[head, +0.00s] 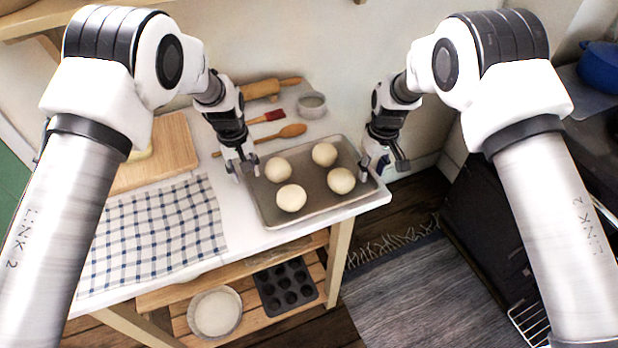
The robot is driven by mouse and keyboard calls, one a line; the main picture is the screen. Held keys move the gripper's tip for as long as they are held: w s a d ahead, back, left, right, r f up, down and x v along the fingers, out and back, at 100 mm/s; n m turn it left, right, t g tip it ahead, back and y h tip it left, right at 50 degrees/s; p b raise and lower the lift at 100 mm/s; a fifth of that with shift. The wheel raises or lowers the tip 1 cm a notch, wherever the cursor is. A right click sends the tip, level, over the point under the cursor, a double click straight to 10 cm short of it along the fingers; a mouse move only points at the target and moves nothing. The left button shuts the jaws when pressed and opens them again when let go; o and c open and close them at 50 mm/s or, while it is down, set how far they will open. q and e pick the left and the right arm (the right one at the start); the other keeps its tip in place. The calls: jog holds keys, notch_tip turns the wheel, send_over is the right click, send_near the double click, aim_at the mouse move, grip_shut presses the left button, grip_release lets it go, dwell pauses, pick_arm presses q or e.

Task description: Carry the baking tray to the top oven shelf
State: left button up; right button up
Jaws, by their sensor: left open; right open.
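The baking tray (309,178) lies flat on the white worktop near its right end, with several pale dough balls (291,198) on it. My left gripper (242,174) is open at the tray's left edge. My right gripper (377,174) is open at the tray's right edge. I cannot tell whether either gripper's fingers touch the rim. The oven (487,222) is a dark body at the right, partly hidden by my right arm. A wire rack (527,322) shows low at the right; the top shelf cannot be made out.
Behind the tray lie a wooden spoon (291,131), a red brush (268,117), a rolling pin (262,89) and a small round tin (312,103). A checked cloth (160,235) and a cutting board (172,150) are left. A muffin tin (286,287) sits below. A grey rug (420,295) covers the floor.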

pick_arm(q)
jog(key=shift+f, duration=0.3)
pick_arm(e)
jog(key=shift+s+f, duration=0.1)
jog(key=shift+f, duration=0.2)
pick_arm(q)
jog(key=shift+s, duration=0.1)
grip_shut()
pick_arm(e)
grip_shut()
